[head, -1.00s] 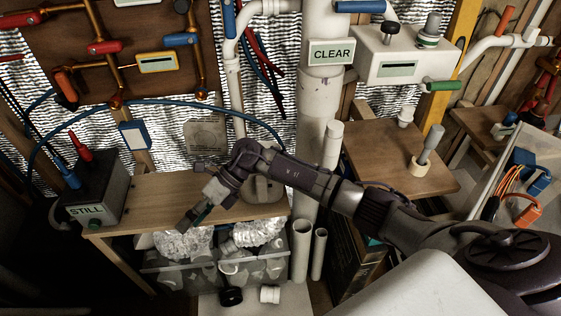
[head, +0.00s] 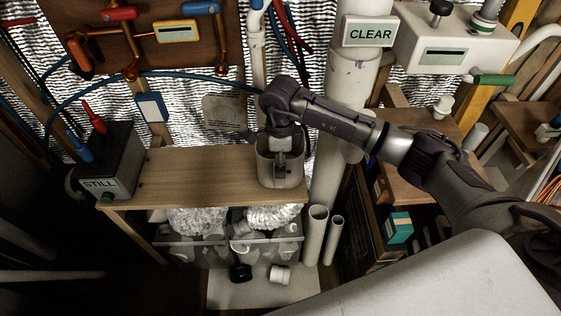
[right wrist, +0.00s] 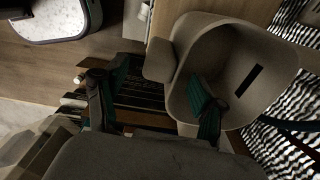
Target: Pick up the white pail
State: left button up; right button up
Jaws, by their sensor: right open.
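The white pail (head: 294,177), greyish in this light, stands upright on the right end of the wooden bench. My right gripper (head: 281,163) reaches down over its mouth in the head view and hides part of it. In the right wrist view I look into the open pail (right wrist: 255,45), which has a dark slot inside and a tab on its left side. My right gripper (right wrist: 158,75) is open there. One finger overlaps the pail's opening and the other is outside to the left, with part of the wall between; contact is unclear. My left gripper is not in view.
The bench (head: 190,172) is clear left of the pail, up to the STILL box (head: 110,160). A white vertical pipe (head: 345,75) rises close to the right of the pail. A clear bin (head: 190,252) sits below the bench, with short pipes (head: 316,235) beside it.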

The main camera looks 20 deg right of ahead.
notch_tip(320, 180, down, 5)
jog(key=shift+a+f+p, duration=0.1)
jog(key=shift+f+p, duration=0.05)
jog(key=shift+p, duration=0.25)
jog(key=shift+w, duration=0.1)
grip_shut()
